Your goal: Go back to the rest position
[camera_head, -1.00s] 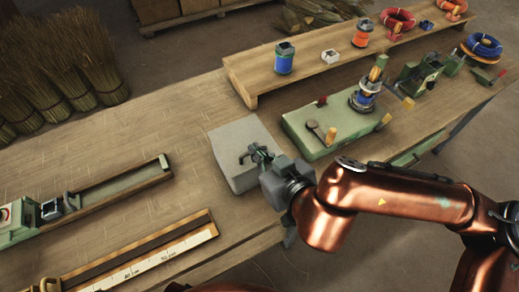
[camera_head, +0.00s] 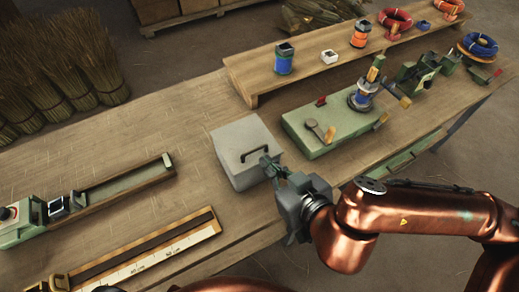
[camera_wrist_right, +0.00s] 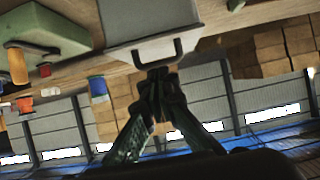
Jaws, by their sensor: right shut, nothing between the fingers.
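My right gripper (camera_head: 272,168) is beside the right front of a grey box with a dark handle (camera_head: 236,150) on the workbench. Its fingers are shut with nothing between them, apart from the handle. In the right wrist view the shut fingertips (camera_wrist_right: 160,78) show just below the handle of the grey box (camera_wrist_right: 160,22). My right arm comes in from the right in copper colour. My left gripper is not seen; only a copper piece shows at the bottom edge.
A green winding fixture (camera_head: 335,128) stands right of the box. A raised shelf (camera_head: 300,75) with spools and wire coils is behind. A long ruler fixture (camera_head: 150,255) and a green-ended channel (camera_head: 120,190) lie at left. Broom bundles (camera_head: 60,75) stand behind the bench.

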